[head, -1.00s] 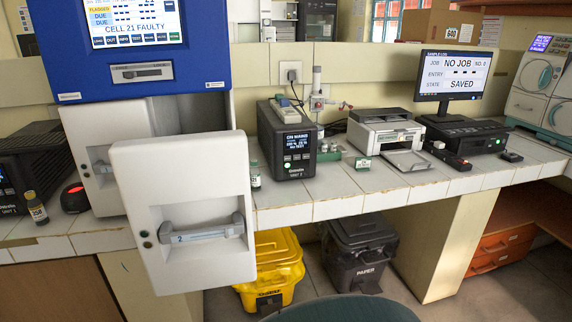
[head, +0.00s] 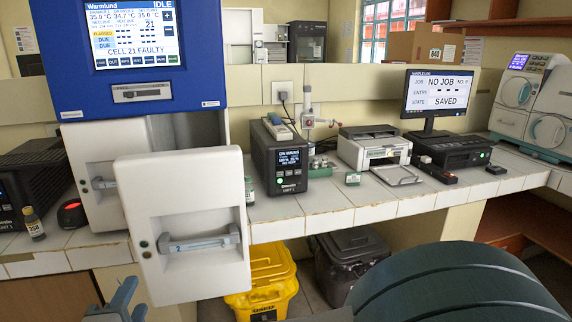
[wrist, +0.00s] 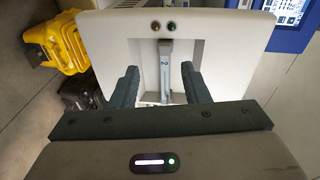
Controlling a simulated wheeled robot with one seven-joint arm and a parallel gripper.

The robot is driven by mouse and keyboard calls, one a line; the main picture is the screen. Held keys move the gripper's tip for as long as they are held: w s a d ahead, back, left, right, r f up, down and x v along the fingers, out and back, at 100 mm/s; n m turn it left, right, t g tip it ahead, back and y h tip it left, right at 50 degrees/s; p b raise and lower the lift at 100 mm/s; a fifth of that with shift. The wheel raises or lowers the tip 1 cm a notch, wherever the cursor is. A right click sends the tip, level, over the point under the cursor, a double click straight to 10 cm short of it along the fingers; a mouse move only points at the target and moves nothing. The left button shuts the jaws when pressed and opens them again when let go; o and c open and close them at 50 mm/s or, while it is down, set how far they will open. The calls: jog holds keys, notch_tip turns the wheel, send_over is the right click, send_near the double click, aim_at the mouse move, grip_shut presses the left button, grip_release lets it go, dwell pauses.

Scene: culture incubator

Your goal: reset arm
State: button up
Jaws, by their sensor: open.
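My gripper (wrist: 158,88) is open and empty in the wrist view, its two dark fingers spread on either side of the line to the drawer handle (wrist: 165,72), apart from it as far as I can tell. Part of my gripper also shows at the bottom left of the head view (head: 118,302). The white drawer front (head: 193,278) marked 2 stands pulled out from the blue-topped incubator (head: 130,85). Its grey handle (head: 198,243) is free in the head view. The incubator screen reads IDLE and CELL 21 FAULTY.
A yellow bin (head: 262,285) and a dark paper bin (head: 345,255) stand under the tiled bench (head: 290,228). Small vials (head: 34,224) and a black unit (head: 279,160) stand on the bench. My large dark arm link fills the lower right.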

aim_at(174, 248)
jog(key=w+d+n+g+y, duration=0.1)
jog(key=w+n, duration=0.1)
jog(key=w, duration=0.1)
jog(key=w+d+n+g+y, duration=0.1)
jog(key=w+n, duration=0.1)
jog(key=w, duration=0.1)
jog(key=w+d+n+y, duration=0.1)
jog(key=w+n, duration=0.1)
jog(key=w, duration=0.1)
jog(key=shift+w+d+r+g+y, duration=0.25)
jog(key=shift+d+r+g+y, duration=0.15)
jog(key=d+f+n+g+h, duration=0.1)
jog(key=d+f+n+g, duration=0.3)
jog(key=d, duration=0.6)
jog(key=d+f+n+g+h, duration=0.2)
jog(key=d+f+n+g, duration=0.15)
jog(key=d, duration=0.75)
jog(key=s+d+f+n+g+h, duration=0.2)
jog(key=s+d+f+g+h, duration=0.15)
jog(key=s+d, duration=0.85)
notch_tip(174, 248, up, 7)
jog(key=w+d+p, duration=0.1)
jog(key=d+p, duration=0.1)
jog(key=p, duration=0.4)
jog(key=shift+w+d+r+p, duration=0.15)
jog(key=shift+w+d+p, duration=0.05)
jog(key=shift+d+p, duration=0.15)
jog(key=shift+m, duration=0.25)
